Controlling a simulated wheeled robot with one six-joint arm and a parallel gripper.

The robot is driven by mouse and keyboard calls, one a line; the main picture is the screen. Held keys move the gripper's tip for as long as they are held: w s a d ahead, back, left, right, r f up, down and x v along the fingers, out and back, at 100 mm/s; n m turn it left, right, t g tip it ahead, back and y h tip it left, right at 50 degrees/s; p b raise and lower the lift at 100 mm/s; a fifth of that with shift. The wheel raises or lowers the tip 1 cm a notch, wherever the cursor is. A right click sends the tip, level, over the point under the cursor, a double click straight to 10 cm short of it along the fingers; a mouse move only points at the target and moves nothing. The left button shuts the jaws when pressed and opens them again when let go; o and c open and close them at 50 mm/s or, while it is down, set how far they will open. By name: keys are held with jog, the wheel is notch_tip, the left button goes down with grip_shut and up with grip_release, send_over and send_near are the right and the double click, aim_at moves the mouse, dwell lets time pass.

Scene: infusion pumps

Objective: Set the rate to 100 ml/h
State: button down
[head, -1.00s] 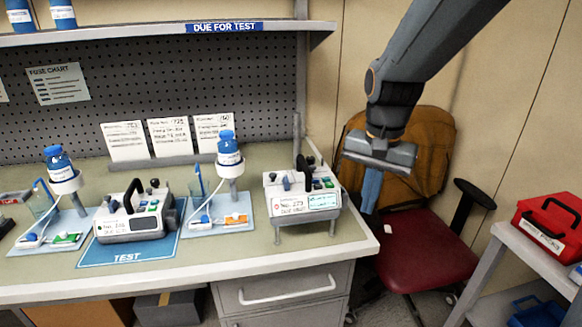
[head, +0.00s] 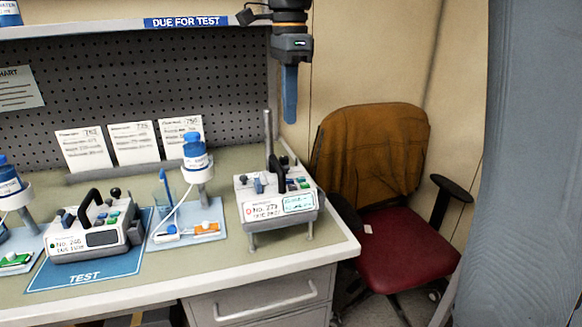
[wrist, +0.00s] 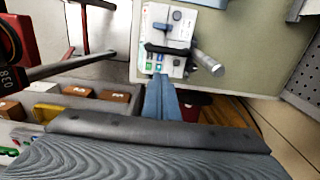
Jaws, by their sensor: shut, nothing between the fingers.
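Two white infusion pumps show in the head view. Pump No. 246 (head: 95,230) sits on the blue TEST mat (head: 60,275), with a black carry handle, a dark display, and coloured buttons and knobs on top. Pump No. 273 (head: 280,205) stands on legs near the bench's right end, with a pale lit display (head: 299,203) whose text is too small to read. My gripper (head: 290,120) is shut and empty, its blue fingers pointing down, high above and behind pump No. 273. In the wrist view the fingers (wrist: 158,80) overlap the near edge of a pump (wrist: 168,42) with green buttons.
A drip stand with a blue-capped bottle (head: 195,155) stands on a pale tray between the pumps. A grey post (head: 268,135) rises behind pump No. 273. Three cards (head: 130,143) lean at the back. A shelf (head: 120,27) hangs above. A red chair (head: 405,250) is at right.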

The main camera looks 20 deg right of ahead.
jog(key=shift+a, duration=0.1)
jog(key=p, duration=0.3)
send_near(289, 180)
notch_tip(289, 180, down, 6)
jog(key=shift+f, duration=0.2)
jog(key=shift+s, duration=0.1)
